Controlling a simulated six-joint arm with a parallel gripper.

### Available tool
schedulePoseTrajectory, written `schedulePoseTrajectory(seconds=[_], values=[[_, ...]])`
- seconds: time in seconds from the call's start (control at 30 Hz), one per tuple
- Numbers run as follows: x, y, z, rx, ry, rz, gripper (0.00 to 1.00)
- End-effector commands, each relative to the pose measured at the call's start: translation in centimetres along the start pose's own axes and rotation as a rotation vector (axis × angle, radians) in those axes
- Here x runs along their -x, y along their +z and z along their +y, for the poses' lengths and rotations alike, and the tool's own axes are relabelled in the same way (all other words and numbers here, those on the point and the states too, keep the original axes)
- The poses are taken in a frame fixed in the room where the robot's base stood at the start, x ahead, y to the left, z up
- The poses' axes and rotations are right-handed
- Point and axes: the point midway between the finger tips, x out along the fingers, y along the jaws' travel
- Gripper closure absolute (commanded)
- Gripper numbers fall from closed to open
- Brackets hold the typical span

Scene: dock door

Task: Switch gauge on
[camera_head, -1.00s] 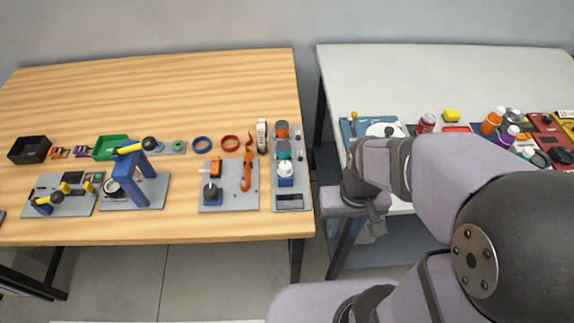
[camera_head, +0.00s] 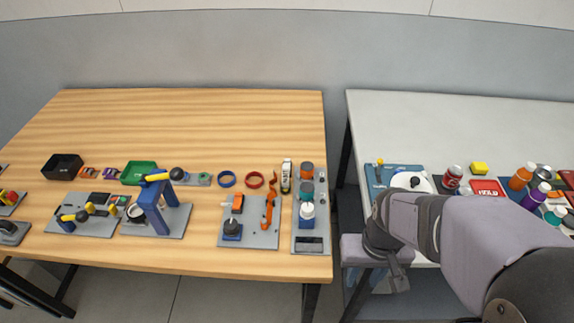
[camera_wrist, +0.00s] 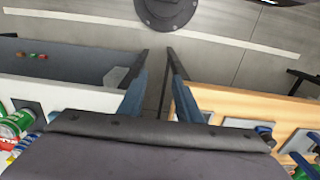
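I cannot make out for certain which item is the gauge. A small dark panel with coloured buttons (camera_head: 99,198) sits on a grey plate (camera_head: 75,224) at the left of the wooden table, and it may be the gauge. A black and yellow lever clamp stands on the same plate. My gripper (camera_wrist: 157,55) is open and empty in the wrist view, with floor showing between its fingers. In the head view my arm hangs at the right, by the near edge of the white table, far from that panel.
The wooden table (camera_head: 200,115) also holds a blue press frame (camera_head: 157,212), a green tray (camera_head: 138,172), a black box (camera_head: 63,166) and bottles on a grey rack (camera_head: 311,232). A gap separates it from the white table (camera_head: 440,120). The wooden table's back half is clear.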

Motion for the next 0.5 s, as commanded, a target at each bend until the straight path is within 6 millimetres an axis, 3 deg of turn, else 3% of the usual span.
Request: schedulePoseTrajectory(seconds=[0.07,0.2,0.37,0.5], values=[[0.0,0.0,0.0,0.000,0.000,0.000,0.71],[0.1,-0.3,0.0,0.001,0.000,0.002,1.00],[0.7,-2.0,-0.3,0.004,0.003,0.013,1.00],[1.6,-5.3,-0.8,0.007,0.008,0.035,1.00]])
